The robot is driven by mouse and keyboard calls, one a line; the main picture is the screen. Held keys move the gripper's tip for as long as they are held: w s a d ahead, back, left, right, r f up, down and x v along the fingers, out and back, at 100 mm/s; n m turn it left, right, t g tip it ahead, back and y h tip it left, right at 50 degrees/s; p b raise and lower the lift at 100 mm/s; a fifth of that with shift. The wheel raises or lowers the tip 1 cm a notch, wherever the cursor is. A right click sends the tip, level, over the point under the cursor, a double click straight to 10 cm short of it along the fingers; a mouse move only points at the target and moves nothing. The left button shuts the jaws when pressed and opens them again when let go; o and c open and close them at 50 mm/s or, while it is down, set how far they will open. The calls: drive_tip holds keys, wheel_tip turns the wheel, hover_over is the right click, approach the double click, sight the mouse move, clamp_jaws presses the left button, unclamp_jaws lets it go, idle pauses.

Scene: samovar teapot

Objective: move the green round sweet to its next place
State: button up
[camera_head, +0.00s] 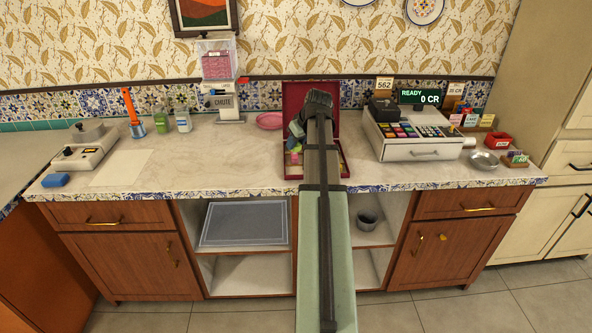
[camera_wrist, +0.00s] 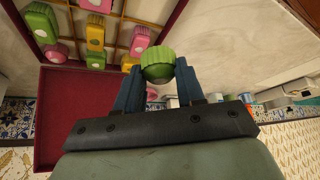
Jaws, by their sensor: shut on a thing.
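The box's lid (camera_head: 295,95) stands open at the back. A cash register (camera_head: 412,135) stands close on the right, a pink plate (camera_head: 270,120) and a chute dispenser (camera_head: 222,102) on the left. The counter in front of the dispenser is clear.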

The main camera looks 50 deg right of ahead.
drive_tip(key=shift+f, duration=4.8)
drive_tip(key=shift+f, duration=0.2)
drive_tip(key=o, duration=0.8)
drive_tip(key=shift+c, duration=0.2)
drive_tip(key=shift+r, duration=0.2)
drive_tip(key=v, duration=1.2)
